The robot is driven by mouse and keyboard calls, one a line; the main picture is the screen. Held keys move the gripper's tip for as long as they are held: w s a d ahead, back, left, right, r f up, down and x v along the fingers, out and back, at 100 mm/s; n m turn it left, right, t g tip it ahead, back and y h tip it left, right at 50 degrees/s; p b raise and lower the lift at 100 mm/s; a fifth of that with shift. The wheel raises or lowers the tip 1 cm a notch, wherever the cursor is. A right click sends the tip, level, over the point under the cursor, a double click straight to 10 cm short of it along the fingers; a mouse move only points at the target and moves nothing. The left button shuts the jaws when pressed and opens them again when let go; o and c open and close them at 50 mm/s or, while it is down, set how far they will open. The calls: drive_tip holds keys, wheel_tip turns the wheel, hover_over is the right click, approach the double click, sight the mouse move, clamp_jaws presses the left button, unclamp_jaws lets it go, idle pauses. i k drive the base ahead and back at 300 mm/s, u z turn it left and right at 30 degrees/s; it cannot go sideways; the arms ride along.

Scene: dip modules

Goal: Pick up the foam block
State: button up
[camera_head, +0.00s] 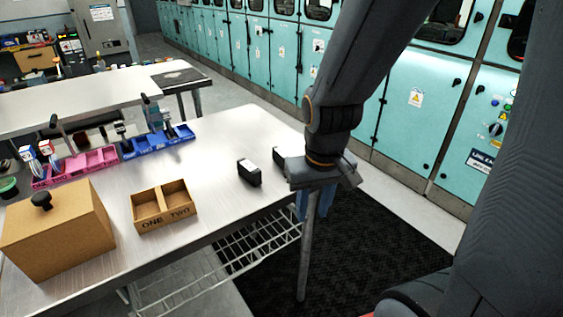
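No thing in view is plainly recognisable as the foam block. A small black block with a pale top patch (249,172) lies on the metal table (215,160) near its right end. A second similar block (279,156) lies just right of it, partly hidden behind my gripper. My gripper (312,206) points down at the table's right edge, right of both blocks and apart from the first. Bluish parts show beneath its wrist. Its fingertips are too small and dark to tell their opening or any held thing.
A two-compartment cardboard tray marked ONE and TWO (163,208) stands left of the blocks. A brown box with a black knob (58,230) stands at the front left. Pink (82,168) and blue (160,141) bins line the back edge. The table's middle is clear.

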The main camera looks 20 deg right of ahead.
sight(279, 157)
drive_tip(key=k, duration=0.5)
drive_tip(key=z, duration=0.8)
drive_tip(key=i, duration=1.3)
drive_tip(key=u, duration=0.4)
